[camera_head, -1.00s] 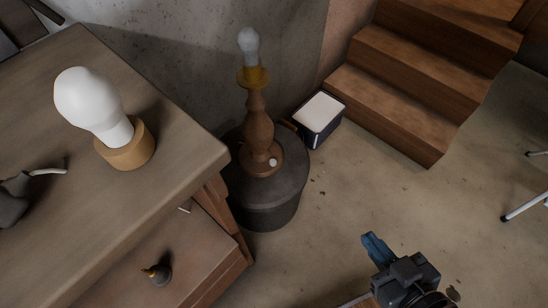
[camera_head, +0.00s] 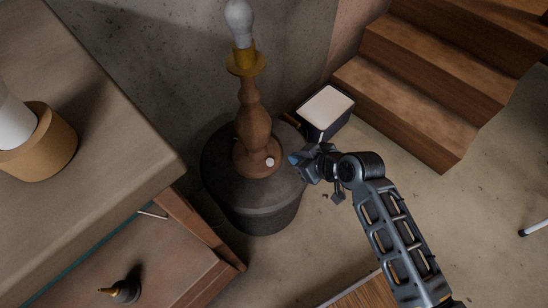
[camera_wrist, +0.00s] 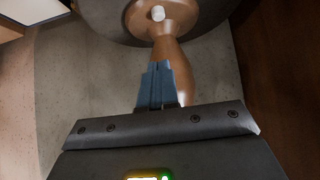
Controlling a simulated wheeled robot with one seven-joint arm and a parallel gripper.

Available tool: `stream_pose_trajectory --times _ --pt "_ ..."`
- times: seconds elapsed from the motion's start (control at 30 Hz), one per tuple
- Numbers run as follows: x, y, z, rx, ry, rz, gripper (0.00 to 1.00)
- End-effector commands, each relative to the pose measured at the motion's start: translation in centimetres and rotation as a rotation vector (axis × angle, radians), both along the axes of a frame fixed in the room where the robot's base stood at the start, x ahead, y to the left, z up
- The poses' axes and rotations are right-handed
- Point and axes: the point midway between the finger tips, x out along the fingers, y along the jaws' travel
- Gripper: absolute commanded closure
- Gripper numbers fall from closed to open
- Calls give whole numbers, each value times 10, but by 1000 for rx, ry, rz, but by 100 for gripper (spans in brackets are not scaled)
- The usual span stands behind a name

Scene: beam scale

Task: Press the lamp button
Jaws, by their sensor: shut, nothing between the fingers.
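The lamp (camera_head: 251,110) has a turned brown wooden stem, a yellow collar and a bare bulb (camera_head: 239,20) that looks unlit. It stands upright on a dark round stand (camera_head: 262,212). The white lamp button (camera_head: 270,162) is on the lamp's round base, on the side facing my gripper. It also shows at the top of the wrist view (camera_wrist: 157,13). My gripper (camera_head: 296,160) is shut and empty, its blue fingers just right of the button. In the wrist view the fingers (camera_wrist: 157,75) point toward the button with a visible gap.
A wooden table (camera_head: 120,150) with a white bulb-shaped object in a tan holder (camera_head: 45,150) is at left. A lower shelf (camera_head: 160,270) holds a small dark bottle (camera_head: 125,291). A white-topped box (camera_head: 326,106) and wooden stairs (camera_head: 425,85) are behind my gripper.

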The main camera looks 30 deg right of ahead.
Motion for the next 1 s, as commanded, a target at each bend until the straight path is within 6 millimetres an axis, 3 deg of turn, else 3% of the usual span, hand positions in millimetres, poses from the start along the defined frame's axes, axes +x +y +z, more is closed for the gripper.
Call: stream_pose_trajectory --times 0.57,1.0 --pt "11 1 -5 3 6 15 100" --pt "62 18 -58 4 6 16 100"
